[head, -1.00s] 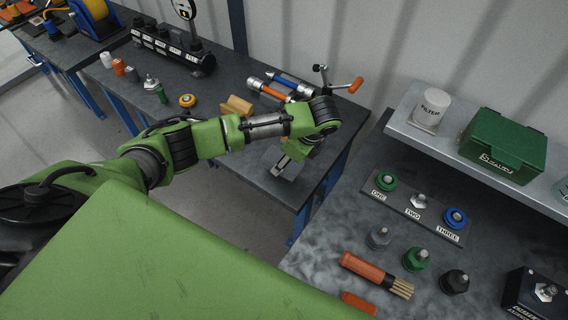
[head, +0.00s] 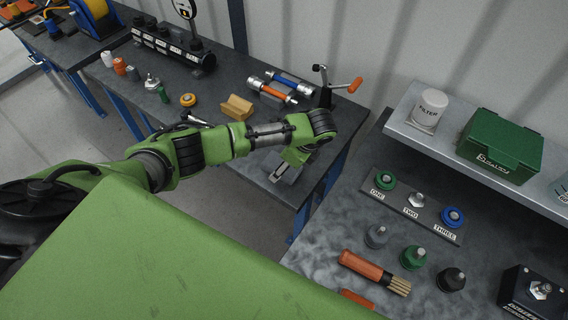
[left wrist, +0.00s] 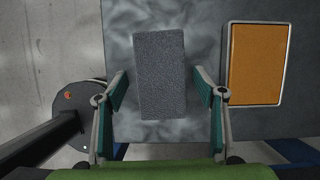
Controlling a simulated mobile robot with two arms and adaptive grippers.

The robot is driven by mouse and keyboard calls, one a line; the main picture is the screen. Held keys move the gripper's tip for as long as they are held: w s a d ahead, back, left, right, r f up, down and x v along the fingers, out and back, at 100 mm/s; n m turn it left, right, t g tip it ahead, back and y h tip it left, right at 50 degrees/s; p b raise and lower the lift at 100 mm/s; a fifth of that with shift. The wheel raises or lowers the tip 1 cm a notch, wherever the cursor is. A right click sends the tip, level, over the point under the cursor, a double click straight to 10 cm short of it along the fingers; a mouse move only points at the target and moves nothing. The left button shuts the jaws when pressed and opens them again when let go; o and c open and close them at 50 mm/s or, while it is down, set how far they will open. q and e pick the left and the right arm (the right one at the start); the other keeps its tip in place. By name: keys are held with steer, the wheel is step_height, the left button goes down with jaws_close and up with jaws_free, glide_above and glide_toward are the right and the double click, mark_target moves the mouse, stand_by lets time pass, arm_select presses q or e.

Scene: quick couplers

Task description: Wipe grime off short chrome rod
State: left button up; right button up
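Two cylinders with bright metal ends lie side by side at the back of the left bench, one blue (head: 286,78) and one orange (head: 275,93). The frames do not show clearly which carries the short chrome rod, and grime is too small to tell. My left gripper (head: 284,172) is low over the bench's near right part. In the left wrist view my left gripper (left wrist: 161,115) is open, its fingers on either side of a grey rectangular pad (left wrist: 160,75), with gaps between. Nothing is held. My right gripper is not in view.
An orange pad (left wrist: 257,64) in a pale frame lies right of the grey pad. A yellow block (head: 237,107) and a crank stand (head: 325,90) are near the cylinders. A wooden-bristled brush (head: 375,272) and several couplers lie on the right bench (head: 325,250).

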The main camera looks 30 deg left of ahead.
arm_select(q)
steer(key=shift+f+b, duration=0.15)
steer(key=shift+b, duration=0.35)
steer(key=b+v, duration=0.1)
steer(key=v, duration=0.1)
steer(key=b+v, duration=0.1)
steer(key=v, duration=0.1)
steer(key=shift+w+d+r, duration=0.2)
steer(key=shift+r, duration=0.05)
steer(key=v, duration=0.9)
steer(key=shift+r+p, duration=0.3)
steer(key=shift+s+f, duration=0.1)
steer(key=shift+s, duration=0.05)
